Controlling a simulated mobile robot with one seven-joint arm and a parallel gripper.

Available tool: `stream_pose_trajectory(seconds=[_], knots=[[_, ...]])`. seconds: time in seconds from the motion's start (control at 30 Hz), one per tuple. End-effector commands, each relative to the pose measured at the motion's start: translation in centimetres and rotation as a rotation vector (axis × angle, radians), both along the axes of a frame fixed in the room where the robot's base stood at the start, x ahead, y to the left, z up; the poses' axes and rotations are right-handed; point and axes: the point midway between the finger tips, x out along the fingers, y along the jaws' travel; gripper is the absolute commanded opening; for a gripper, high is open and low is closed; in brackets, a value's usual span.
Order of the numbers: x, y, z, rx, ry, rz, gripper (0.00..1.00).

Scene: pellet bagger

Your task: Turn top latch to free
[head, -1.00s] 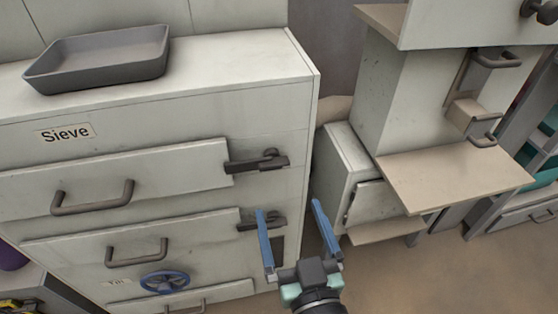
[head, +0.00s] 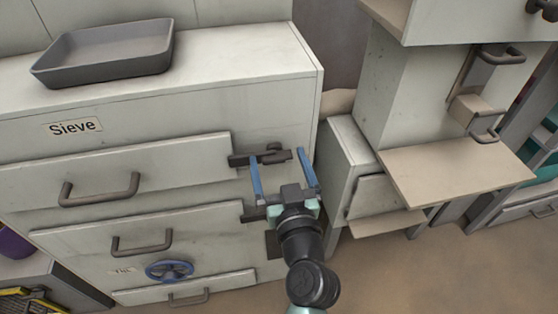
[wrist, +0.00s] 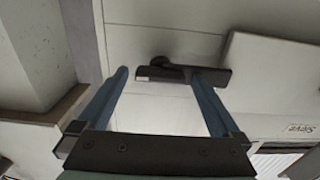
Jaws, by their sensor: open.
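The top latch (head: 262,156) is a dark bar with a round pivot, lying roughly level at the right end of the upper drawer (head: 120,170) on the sieve cabinet. In the wrist view the top latch (wrist: 182,72) appears between and just beyond my fingertips. My gripper (head: 280,156) is open, its two blue fingers reaching up in front of the latch; the left finger overlaps it in the head view. Whether a finger touches the latch I cannot tell. The lower latch (head: 252,214) is partly hidden behind my gripper.
The lower drawer (head: 80,245) and a blue handwheel (head: 169,270) are below. A grey tray (head: 105,62) sits on the cabinet top. To the right stands a machine with a beige shelf (head: 450,170), leaving a narrow gap beside the cabinet.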

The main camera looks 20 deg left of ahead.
Motion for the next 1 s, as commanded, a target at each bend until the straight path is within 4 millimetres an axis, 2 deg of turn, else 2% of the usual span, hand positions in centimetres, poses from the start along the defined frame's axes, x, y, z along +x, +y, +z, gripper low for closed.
stream_pose_trajectory(seconds=[0.03, 0.07, 0.47, 0.77, 1.0], knots=[[-0.02, -0.01, -0.01, 0.0, 0.0, 0.0, 0.98], [-0.02, -0.01, -0.01, 0.0, 0.0, 0.0, 0.93], [-0.04, -0.03, -0.01, 0.0, 0.0, 0.0, 0.21], [-0.03, -0.06, -0.02, 0.03, 0.02, 0.0, 0.19], [0.01, -0.15, -0.03, 0.14, 0.095, -0.001, 0.19]])
